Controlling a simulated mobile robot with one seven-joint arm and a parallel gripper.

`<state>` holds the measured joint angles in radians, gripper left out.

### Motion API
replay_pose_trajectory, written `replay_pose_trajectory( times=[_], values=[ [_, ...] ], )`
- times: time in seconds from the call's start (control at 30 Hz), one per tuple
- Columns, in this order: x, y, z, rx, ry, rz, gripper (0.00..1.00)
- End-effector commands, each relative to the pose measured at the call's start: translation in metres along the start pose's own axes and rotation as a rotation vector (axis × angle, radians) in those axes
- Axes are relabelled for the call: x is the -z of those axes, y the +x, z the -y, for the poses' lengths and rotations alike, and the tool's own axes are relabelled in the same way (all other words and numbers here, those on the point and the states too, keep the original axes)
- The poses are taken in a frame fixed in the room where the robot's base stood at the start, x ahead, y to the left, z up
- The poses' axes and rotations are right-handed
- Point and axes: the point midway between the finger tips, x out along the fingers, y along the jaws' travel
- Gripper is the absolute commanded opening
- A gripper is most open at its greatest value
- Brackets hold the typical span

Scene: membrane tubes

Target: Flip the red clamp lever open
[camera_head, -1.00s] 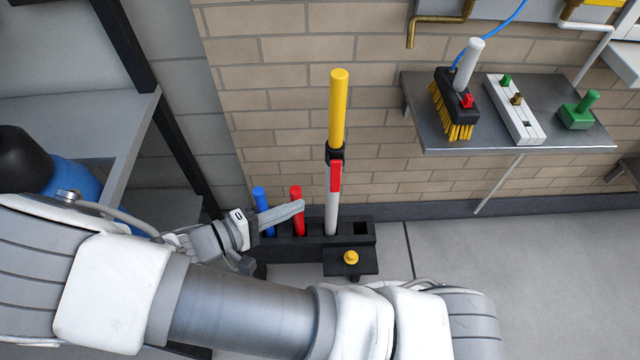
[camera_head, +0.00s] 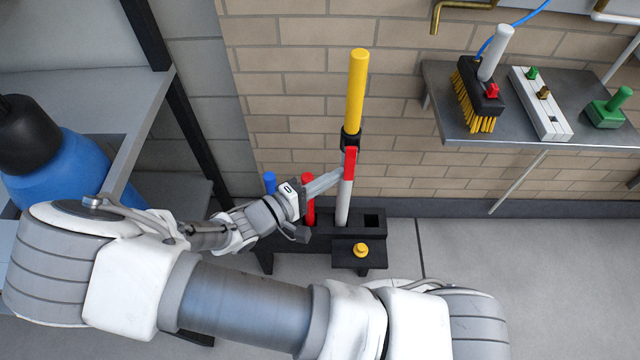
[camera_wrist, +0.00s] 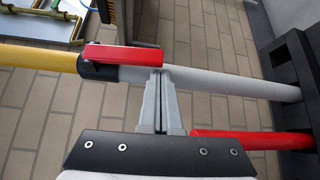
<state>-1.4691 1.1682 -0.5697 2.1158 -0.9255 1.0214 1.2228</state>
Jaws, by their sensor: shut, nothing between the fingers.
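The red clamp lever (camera_head: 349,162) lies along the pole, just below a black collar (camera_head: 350,138) where the yellow upper tube (camera_head: 357,90) meets the white lower tube (camera_head: 343,200). The pole stands upright in a black rack. My gripper (camera_head: 338,175) is shut and empty, its tips at the pole beside the lever's lower end. In the wrist view the red lever (camera_wrist: 122,54) lies flat along the tube, and my shut fingertips (camera_wrist: 160,75) are close to its free end. I cannot tell whether they touch it.
The black rack (camera_head: 318,240) also holds a red tube (camera_head: 309,200) close to my gripper and a blue tube (camera_head: 270,182). A yellow knob (camera_head: 360,250) sits at its front. A metal shelf (camera_head: 450,125) with a brush (camera_head: 478,95) is at the right.

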Motion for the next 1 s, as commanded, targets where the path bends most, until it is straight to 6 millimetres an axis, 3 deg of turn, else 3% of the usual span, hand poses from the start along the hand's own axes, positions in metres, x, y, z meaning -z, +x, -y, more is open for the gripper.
replay_pose_trajectory(
  times=[1.0],
  values=[
    [-0.0075, -0.0030, -0.0029, 0.065, -0.080, 0.002, 0.00]
  ],
)
